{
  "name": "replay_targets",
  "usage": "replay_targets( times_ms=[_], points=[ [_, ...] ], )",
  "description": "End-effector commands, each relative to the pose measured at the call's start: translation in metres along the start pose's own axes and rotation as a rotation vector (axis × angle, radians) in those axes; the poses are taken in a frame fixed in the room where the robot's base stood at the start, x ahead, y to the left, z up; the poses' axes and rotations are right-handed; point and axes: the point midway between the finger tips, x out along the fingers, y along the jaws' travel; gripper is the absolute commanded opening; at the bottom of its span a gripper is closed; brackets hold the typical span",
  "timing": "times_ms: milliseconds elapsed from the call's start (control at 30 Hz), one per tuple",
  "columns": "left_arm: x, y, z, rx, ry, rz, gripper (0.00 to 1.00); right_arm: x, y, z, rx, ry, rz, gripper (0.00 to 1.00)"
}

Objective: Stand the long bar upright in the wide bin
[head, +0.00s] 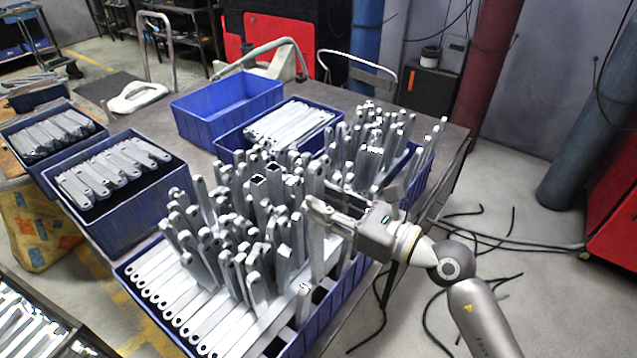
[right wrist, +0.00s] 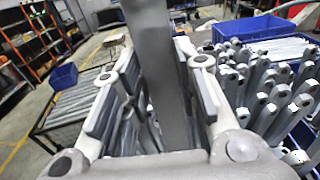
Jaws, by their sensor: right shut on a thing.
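My right gripper (head: 326,214) reaches in from the right over the front blue bin and is shut on a long grey bar (head: 316,245). The bar looks about upright at the bin's right side; its lower end is hidden among other bars, so I cannot tell whether it touches the bottom. In the right wrist view the bar (right wrist: 160,75) runs between the two finger pads. The wide bin (head: 347,306) is blue and holds many upright bars (head: 255,225) and a row of flat-lying ones (head: 175,300). My left gripper is not in view.
A second blue bin (head: 417,180) with upright bars stands behind the arm. An empty blue bin (head: 200,122) is at the back, and another bin (head: 100,205) with flat bars is at left. Upright bars crowd close around my fingers.

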Motion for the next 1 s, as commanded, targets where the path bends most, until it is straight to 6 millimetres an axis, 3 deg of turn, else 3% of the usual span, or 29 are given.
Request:
replay_targets(
  times_ms=[267,1000],
  points=[
    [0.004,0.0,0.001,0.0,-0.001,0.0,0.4,-0.001,-0.004,-0.001,-0.001,-0.015,-0.014,0.0],
    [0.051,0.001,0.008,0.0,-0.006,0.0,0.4,0.0,-0.003,-0.05,0.0,-0.014,-0.012,0.0]
  ],
)
